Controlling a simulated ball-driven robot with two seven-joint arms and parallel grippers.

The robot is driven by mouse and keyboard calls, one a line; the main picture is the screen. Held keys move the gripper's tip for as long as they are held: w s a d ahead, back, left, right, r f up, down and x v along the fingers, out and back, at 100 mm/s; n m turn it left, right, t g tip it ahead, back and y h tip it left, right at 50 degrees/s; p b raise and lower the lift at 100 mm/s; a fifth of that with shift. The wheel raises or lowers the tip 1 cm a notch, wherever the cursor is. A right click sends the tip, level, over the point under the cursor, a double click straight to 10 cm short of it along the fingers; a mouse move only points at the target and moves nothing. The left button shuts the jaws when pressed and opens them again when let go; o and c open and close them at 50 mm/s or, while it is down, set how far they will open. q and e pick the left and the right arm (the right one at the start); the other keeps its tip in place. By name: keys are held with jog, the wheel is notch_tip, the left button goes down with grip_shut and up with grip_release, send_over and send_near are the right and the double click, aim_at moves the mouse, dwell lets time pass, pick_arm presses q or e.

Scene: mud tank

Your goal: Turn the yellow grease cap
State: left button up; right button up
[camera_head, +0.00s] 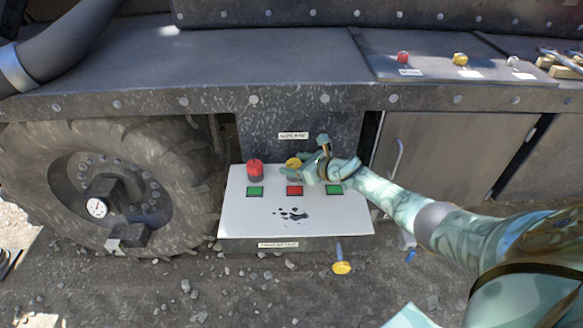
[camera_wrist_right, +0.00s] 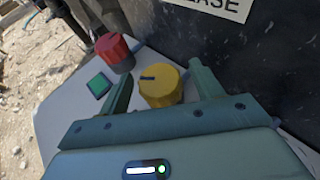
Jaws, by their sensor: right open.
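The yellow grease cap (camera_head: 292,163) is a round knob on the white sloped panel (camera_head: 245,215), partly hidden by my right gripper in the head view. In the right wrist view the yellow cap (camera_wrist_right: 160,88) shows a dark mark on its top. My right gripper (camera_wrist_right: 161,82) is open, with one finger on each side of the cap. I cannot tell whether the fingers touch it. In the head view my right gripper (camera_head: 301,168) reaches in from the right over the panel. My left gripper is not in view.
A red knob (camera_head: 254,170) stands left of the cap, with green and red square buttons in front. A dark wall with a label (camera_head: 293,135) rises behind. A big tyre (camera_head: 120,180) is at the left. A yellow-ended part (camera_head: 341,267) hangs below the panel.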

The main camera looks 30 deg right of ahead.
jog(key=shift+w+a+f, duration=0.2)
jog(key=shift+w+f, duration=0.05)
jog(key=shift+w, duration=0.15)
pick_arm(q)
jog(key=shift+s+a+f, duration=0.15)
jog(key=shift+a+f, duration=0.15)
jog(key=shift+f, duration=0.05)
pick_arm(e)
jog(key=shift+w+r, duration=0.1)
jog(key=shift+w, duration=0.05)
jog(key=c, duration=1)
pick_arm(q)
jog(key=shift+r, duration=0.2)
pick_arm(e)
jog(key=shift+a, duration=0.1)
